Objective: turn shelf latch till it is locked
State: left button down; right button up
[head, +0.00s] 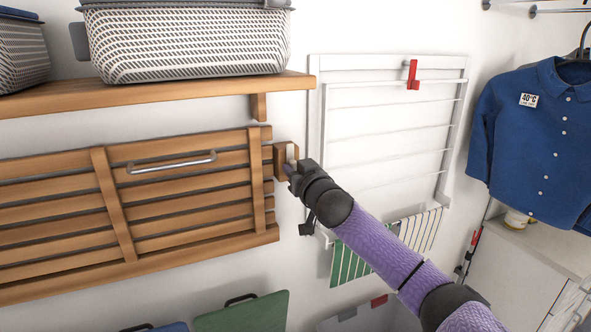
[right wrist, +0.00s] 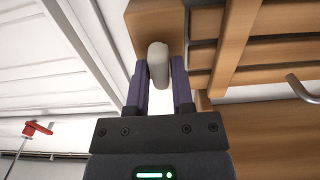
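The slatted wooden shelf (head: 178,205) is folded up against the wall, with a metal handle (head: 171,162) near its top. At its right end is a wooden block (head: 281,160), which also shows in the right wrist view (right wrist: 185,20). On that block is a pale grey, rounded latch (right wrist: 158,66), mostly hidden behind my gripper in the head view. My right gripper (right wrist: 159,78) has one finger on each side of the latch, close against it, and seems shut on it. In the wrist view the latch lies lengthwise between the fingers. My left gripper is not in view.
A wooden wall shelf (head: 170,95) with woven baskets (head: 185,45) is above. A white drying rack (head: 390,130) with a red clip (head: 412,75) is on the wall right of the latch. A blue shirt (head: 538,135) hangs at the far right. A green board (head: 243,313) is below.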

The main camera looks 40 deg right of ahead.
grip_shut()
jog(key=shift+n, duration=0.3)
jog(key=n+p, duration=0.2)
jog(key=shift+r+n, duration=0.1)
jog(key=shift+n, duration=0.3)
jog(key=n+p, duration=0.1)
jog(key=n, duration=0.3)
jog(key=shift+a+n+p, duration=0.1)
jog(key=shift+n+p, duration=0.2)
jog(key=n+p, duration=0.1)
jog(key=n, duration=0.4)
jog(key=shift+f, duration=0.2)
jog(key=shift+a+f+n+p, duration=0.1)
jog(key=shift+n+p, duration=0.55)
jog(key=shift+n, duration=2.05)
